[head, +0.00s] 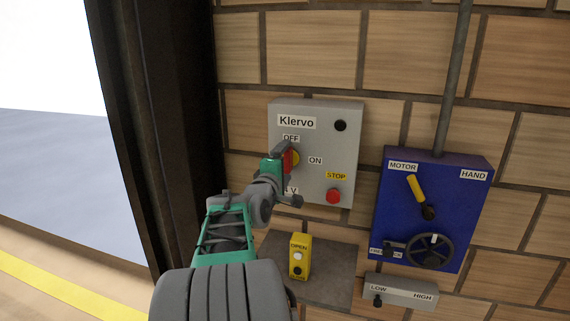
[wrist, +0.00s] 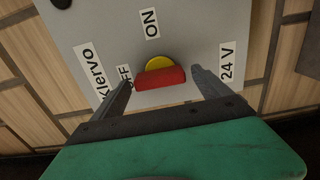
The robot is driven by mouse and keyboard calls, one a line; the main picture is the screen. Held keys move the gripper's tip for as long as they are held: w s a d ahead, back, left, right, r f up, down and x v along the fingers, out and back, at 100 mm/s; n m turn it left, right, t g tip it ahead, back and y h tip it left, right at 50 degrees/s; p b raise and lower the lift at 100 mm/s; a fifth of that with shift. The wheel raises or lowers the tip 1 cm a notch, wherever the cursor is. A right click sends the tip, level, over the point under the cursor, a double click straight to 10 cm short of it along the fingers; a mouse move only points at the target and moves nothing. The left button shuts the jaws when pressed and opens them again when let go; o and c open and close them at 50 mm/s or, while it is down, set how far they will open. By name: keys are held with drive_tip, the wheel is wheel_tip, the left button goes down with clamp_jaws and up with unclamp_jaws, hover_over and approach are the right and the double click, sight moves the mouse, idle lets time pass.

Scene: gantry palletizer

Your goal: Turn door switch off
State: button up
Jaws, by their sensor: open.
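The door switch is a red handle (head: 288,161) on a yellow round base (head: 296,157), on the grey Klervo panel (head: 325,115). The OFF label (head: 291,138) is above it and the ON label (head: 315,160) to its right. In the wrist view the red handle (wrist: 160,78) lies with its long side running toward the OFF label (wrist: 124,77), and the ON label (wrist: 151,24) is above. My gripper (wrist: 162,79) is open, with one finger beyond each end of the handle. Contact cannot be told. My gripper partly hides the switch in the head view (head: 289,174).
The same panel carries a red STOP button (head: 334,196) and a black knob (head: 340,125). A yellow OPEN button box (head: 299,257) is below. A blue MOTOR box (head: 440,190) with a lever and wheel is to the right, above a LOW/HIGH box (head: 401,292). A dark door frame (head: 180,130) stands left.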

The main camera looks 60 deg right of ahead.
drive_tip(key=s+a+b, duration=0.1)
drive_tip(key=a, duration=0.6)
drive_tip(key=shift+a+b, duration=0.3)
drive_tip(key=shift+b, duration=0.05)
drive_tip(key=shift+s, duration=0.1)
